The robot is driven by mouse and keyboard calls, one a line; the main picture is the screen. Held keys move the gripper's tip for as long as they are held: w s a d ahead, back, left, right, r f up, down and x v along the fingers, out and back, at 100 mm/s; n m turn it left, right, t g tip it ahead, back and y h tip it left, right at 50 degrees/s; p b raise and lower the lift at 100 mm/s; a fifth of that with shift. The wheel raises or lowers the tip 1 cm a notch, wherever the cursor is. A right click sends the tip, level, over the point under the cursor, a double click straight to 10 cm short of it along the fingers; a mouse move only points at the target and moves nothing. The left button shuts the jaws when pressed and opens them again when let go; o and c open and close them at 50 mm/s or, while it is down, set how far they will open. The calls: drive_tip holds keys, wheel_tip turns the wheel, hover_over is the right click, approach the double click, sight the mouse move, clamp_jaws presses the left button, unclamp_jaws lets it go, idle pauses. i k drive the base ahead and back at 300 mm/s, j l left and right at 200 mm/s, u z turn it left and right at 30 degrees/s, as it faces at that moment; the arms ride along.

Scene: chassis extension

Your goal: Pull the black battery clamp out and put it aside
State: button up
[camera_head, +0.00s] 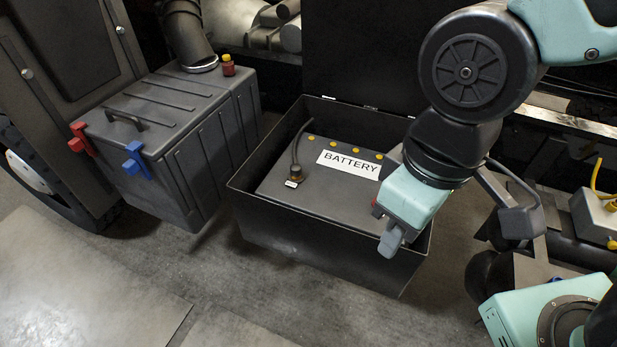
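The battery (320,192) is a dark grey block with a white BATTERY label and yellow caps, inside an open black box (285,226). On its left side a black cable comes down to a dark clamp (296,170) with a brownish part, seated on the battery top. A small black-and-white tag (292,184) lies just in front of it. My gripper (390,242) is over the battery's right front part, well to the right of this clamp and apart from it. A bit of red (377,210) shows at the gripper's left edge. The gripper body hides the battery's right terminal area and the finger gap.
The box lid (350,50) stands raised behind the battery. A grey ribbed case (195,140) with red and blue levers (137,158) stands at the left. A grey unit with yellow cables (597,215) is at the right. The floor in front (240,290) is clear.

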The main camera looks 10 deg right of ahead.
sight(296, 168)
drive_tip(key=i+j+u, duration=0.6)
drive_tip(key=u, duration=0.15)
drive_tip(key=i+j+u, duration=0.35)
